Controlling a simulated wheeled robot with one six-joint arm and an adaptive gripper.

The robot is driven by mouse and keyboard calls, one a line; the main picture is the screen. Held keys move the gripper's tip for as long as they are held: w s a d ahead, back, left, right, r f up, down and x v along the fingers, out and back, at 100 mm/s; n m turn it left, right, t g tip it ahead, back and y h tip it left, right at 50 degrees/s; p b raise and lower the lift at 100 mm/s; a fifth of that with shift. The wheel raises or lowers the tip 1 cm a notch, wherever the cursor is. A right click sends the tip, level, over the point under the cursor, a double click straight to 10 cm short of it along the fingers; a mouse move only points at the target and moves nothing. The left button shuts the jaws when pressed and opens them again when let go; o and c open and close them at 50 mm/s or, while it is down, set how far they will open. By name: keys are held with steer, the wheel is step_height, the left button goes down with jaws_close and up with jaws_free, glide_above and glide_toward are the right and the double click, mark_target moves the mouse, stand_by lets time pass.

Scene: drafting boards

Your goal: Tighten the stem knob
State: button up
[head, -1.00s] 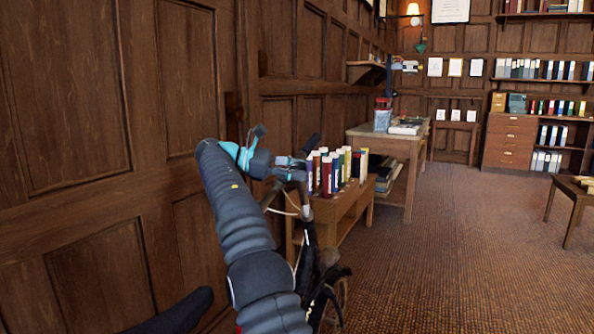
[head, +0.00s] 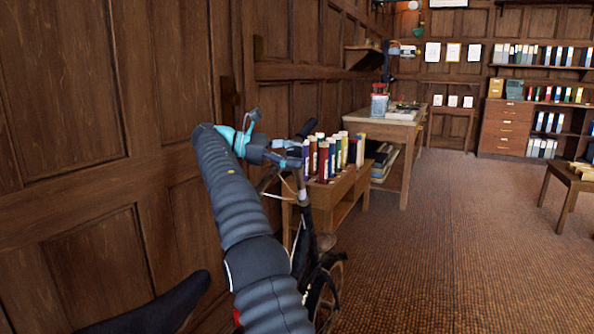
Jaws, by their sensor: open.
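A black bicycle (head: 326,280) stands by the panelled wall, partly hidden behind my arm. Its dark saddle (head: 150,312) shows at bottom left and one handlebar grip (head: 307,128) shows behind my gripper. The stem area (head: 301,192) is below and right of the gripper, with pale cables around it. The stem knob is too small or hidden to make out. My gripper (head: 294,154), dark with teal parts, is open at the handlebar area, pointing right. I cannot tell whether it touches the bicycle.
The wall (head: 70,110) is close on the left. Open carpet (head: 440,260) lies to the right.

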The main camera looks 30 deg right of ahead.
steer(key=shift+n+t+h, duration=0.5)
steer(key=shift+n+t, duration=0.4)
steer(key=shift+n+t+h, duration=0.5)
steer(key=shift+n+t, duration=0.5)
steer(key=n+t, duration=0.4)
steer(key=t, duration=0.1)
steer(key=shift+s+h, duration=0.1)
steer(key=shift+h, duration=0.3)
steer(key=n+t+b, duration=0.1)
steer(key=n+t, duration=0.2)
steer(key=shift+f+t+y+b, duration=0.15)
steer(key=shift+t+y+b, duration=0.25)
steer(key=n+t+y+b, duration=0.1)
steer(key=n+t+b, duration=0.1)
steer(key=n+t, duration=0.1)
steer(key=shift+n+y+b, duration=0.3)
steer(key=shift+n, duration=0.2)
steer(key=v, duration=1.4)
steer(key=s+d+f+m+g+y+p, duration=0.2)
steer(key=s+f+m+y, duration=0.5)
steer(key=s+f+m, duration=0.5)
steer(key=shift+s+f+g, duration=0.9)
steer(key=shift+s+f, duration=0.2)
steer(key=shift+s, duration=1.5)
